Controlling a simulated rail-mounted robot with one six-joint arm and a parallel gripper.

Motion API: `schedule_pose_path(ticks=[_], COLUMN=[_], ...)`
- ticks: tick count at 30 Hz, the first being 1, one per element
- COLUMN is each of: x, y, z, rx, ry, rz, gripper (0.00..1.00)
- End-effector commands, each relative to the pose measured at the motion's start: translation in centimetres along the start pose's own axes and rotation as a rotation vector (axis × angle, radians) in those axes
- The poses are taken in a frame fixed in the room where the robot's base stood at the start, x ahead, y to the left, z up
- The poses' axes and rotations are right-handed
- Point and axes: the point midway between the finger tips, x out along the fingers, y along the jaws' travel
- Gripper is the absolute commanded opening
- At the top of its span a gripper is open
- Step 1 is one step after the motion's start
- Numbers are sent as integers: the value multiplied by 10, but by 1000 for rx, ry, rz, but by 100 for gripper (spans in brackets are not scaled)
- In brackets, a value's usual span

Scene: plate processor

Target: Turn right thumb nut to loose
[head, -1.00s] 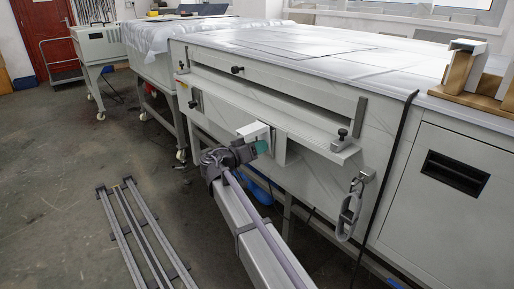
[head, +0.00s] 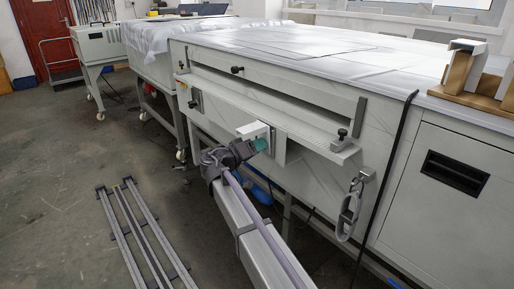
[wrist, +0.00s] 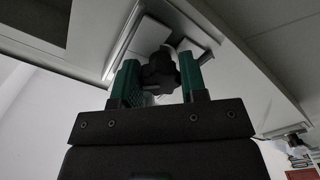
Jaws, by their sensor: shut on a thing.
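A dark lobed thumb nut (wrist: 158,72) sits between the two green fingers of my gripper (wrist: 160,82) in the wrist view. The fingers are shut on it from both sides. In the head view, my gripper (head: 260,145) is at the front of the light grey machine, just below a white block (head: 253,130). The gripped nut is hidden there by the gripper and wrist. I cannot read from the frames how tight or loose the nut is.
Other black knobs show on the machine front, at the upper left (head: 237,70), far left (head: 194,103) and on the right bracket (head: 341,136).

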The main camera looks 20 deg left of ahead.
Motion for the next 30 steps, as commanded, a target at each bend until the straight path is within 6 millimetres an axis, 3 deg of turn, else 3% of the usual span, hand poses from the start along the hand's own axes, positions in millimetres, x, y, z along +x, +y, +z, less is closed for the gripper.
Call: schedule_pose_path(ticks=[1,2,9,20,23,30], x=[0,0,0,0,0,0], y=[0,0,0,0,0,-1], z=[0,0,0,0,0,0], rx=[0,0,1,68,206,736], ry=[0,0,0,0,0,0], rz=[0,0,0,0,0,0], gripper=[16,41,64,65,65,65])
